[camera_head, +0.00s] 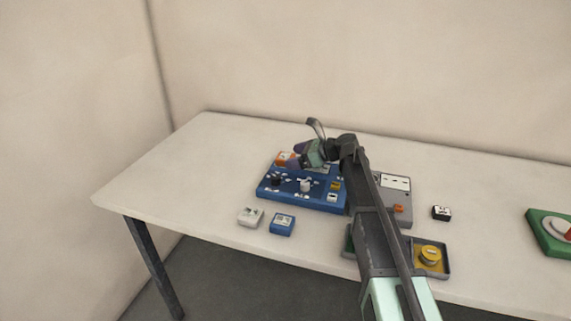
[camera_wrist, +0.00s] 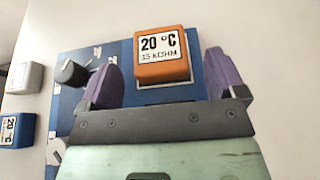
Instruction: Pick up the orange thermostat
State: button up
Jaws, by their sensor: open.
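The orange thermostat (camera_wrist: 163,71) is a small block with a white label reading "20 °C 15 KOHM". It sits at the edge of a blue panel (camera_wrist: 65,95) in the wrist view. In the head view the orange thermostat (camera_head: 283,158) shows at the panel's back left corner, partly hidden by my gripper. My gripper (camera_wrist: 162,78) is open, with one purple finger on each side of the thermostat and a gap visible on both sides. In the head view my gripper (camera_head: 300,155) is over the back of the blue panel (camera_head: 310,203). How far the fingertips reach down is unclear.
A white block (camera_head: 250,216) and a blue block (camera_head: 282,224) lie in front of the panel. A dark knob (camera_wrist: 74,73) is left of my gripper. A grey panel (camera_head: 397,183), a black block (camera_head: 441,213) and a yellow knob (camera_head: 430,254) are to the right. The table's left side is clear.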

jog(key=shift+w+a+f, duration=0.15)
jog(key=shift+a+f, duration=0.05)
jog(key=shift+a, duration=0.3)
jog(key=c, duration=1.1)
jog(key=shift+r, duration=0.1)
notch_tip(320, 180, up, 20)
jog(key=p, duration=2)
